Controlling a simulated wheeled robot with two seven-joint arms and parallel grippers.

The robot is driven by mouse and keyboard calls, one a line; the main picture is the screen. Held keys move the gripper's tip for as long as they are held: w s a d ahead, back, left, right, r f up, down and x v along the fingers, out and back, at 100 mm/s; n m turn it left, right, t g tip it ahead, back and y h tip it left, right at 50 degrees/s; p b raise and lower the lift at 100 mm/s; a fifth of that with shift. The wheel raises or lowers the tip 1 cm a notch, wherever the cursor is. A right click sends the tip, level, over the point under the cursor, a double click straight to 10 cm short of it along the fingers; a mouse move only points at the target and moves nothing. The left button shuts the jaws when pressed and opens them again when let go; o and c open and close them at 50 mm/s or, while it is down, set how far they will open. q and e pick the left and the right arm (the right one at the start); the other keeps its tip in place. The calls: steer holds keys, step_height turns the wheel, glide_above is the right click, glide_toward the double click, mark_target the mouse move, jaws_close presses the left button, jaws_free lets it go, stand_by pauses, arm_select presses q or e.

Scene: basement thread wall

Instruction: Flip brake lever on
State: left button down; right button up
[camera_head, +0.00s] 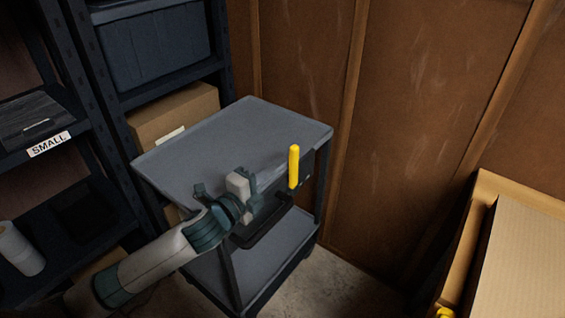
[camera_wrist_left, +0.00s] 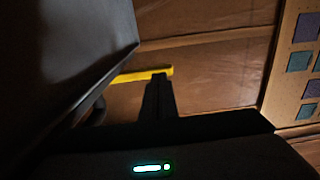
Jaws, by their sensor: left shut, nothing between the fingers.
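The yellow brake lever (camera_head: 294,166) stands upright at the right front corner of a grey cart (camera_head: 235,140). It also shows in the left wrist view as a yellow bar (camera_wrist_left: 145,74), partly covered by my dark fingers. My left gripper (camera_head: 246,190) is at the cart's front side, to the left of the lever and a little lower in the head view. Its fingers are shut with nothing between them. In the left wrist view the fingertips (camera_wrist_left: 160,78) overlap the lever; I cannot tell whether they touch it. My right gripper is not in view.
A dark shelf with a bin (camera_head: 155,50) and a cardboard box (camera_head: 172,118) stands behind and left of the cart. A brown wooden wall (camera_head: 430,110) is behind it. Bare floor (camera_head: 340,285) lies between.

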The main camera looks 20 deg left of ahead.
arm_select(q)
steer(key=shift+x, duration=0.9)
steer(key=shift+w+d, duration=0.15)
steer(key=shift+w, duration=0.1)
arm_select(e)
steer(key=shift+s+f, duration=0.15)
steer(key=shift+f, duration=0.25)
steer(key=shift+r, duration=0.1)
